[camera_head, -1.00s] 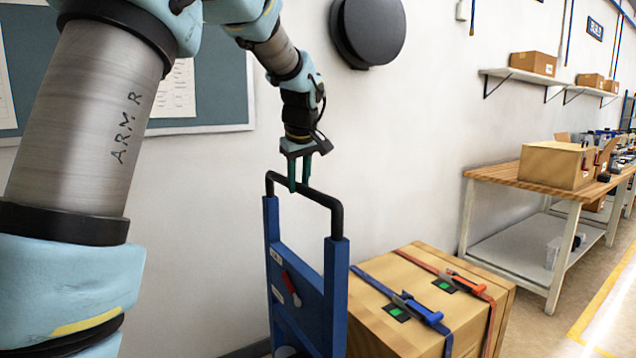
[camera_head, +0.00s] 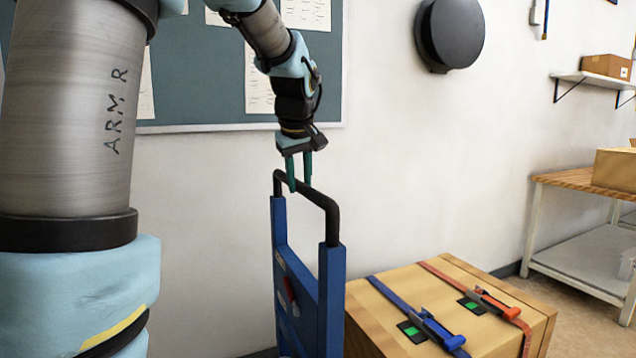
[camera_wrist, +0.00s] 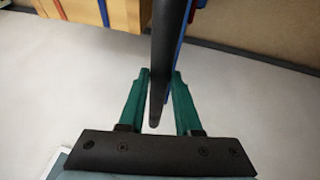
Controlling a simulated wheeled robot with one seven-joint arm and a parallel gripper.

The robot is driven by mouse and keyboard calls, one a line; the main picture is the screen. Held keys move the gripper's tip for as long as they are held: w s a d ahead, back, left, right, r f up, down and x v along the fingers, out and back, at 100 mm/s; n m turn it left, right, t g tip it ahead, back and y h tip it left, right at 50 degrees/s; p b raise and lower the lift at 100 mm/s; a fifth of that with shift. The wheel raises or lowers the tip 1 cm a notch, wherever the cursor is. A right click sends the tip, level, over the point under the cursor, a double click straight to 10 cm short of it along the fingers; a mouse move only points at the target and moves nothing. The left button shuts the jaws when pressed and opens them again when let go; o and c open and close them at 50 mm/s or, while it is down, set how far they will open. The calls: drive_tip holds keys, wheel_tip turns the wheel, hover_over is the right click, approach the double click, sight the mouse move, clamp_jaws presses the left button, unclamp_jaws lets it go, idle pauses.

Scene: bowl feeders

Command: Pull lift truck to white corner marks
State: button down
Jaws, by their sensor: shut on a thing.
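The lift truck (camera_head: 333,290) has a blue upright frame with a black bar handle on top and a small red lever on its face. My gripper (camera_head: 299,186) comes down from above and is shut on the black handle. In the wrist view the handle (camera_wrist: 167,60) runs between the two green fingers of my gripper (camera_wrist: 157,95). A wooden crate (camera_head: 372,335) with a blue strap and an orange strap stands at the truck's right side. The truck's base is below the picture, and no white corner marks show in any view.
A pale wall with a grey-blue notice board (camera_head: 200,60) stands behind the truck. A round black fixture (camera_head: 450,32) is on the wall. A workbench (camera_head: 575,181) with a carton (camera_head: 615,170) stands at the right, with brown floor in front of it.

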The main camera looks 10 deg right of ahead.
drive_tip(key=a, duration=0.2)
drive_tip(key=s+a, duration=0.1)
drive_tip(key=a, duration=0.2)
drive_tip(key=shift+a+r, duration=0.1)
drive_tip(key=c, duration=0.6)
unclamp_jaws()
drive_tip(key=shift+a, duration=0.1)
drive_tip(key=v, duration=1)
drive_tip(key=shift+s+r+b, duration=0.2)
drive_tip(key=shift+r+b, duration=0.1)
drive_tip(key=shift+b, duration=0.1)
